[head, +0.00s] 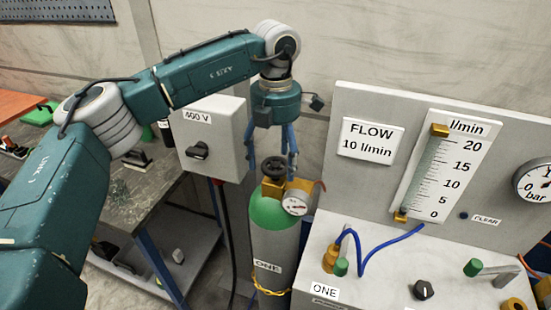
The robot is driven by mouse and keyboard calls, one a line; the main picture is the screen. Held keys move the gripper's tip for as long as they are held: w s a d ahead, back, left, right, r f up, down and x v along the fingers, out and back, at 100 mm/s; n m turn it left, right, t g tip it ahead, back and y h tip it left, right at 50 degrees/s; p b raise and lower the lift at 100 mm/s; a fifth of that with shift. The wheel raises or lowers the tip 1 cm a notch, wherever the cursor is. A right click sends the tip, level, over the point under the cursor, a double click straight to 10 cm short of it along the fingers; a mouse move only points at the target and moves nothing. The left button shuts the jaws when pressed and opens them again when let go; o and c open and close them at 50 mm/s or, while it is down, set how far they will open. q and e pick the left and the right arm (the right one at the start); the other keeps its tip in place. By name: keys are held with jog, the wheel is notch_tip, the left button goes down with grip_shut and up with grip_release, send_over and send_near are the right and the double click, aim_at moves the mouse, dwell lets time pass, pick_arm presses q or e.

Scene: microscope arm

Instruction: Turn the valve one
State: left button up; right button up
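The gas cylinder (271,242) has a grey body, a green shoulder and the label ONE. On its top sits a black round valve handwheel (273,168) over a brass valve body with a small round gauge (295,203). My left gripper (272,158) points down over the handwheel. Its two blue fingers are apart, one on each side above the wheel. I cannot tell whether they touch it. My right gripper is not in view.
A grey 400 V box (213,140) with a black knob is close left of the gripper. At right, a panel holds a flow tube (427,170) and the sign FLOW 10 l/min (371,140). The bench below carries a blue hose (375,247), a second ONE label (325,291) and knobs.

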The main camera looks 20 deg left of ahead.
aim_at(276, 164)
pick_arm(q)
jog(key=shift+r, duration=0.4)
notch_tip(276, 164, up, 11)
jog(key=shift+r, duration=0.1)
jog(key=shift+d, duration=0.1)
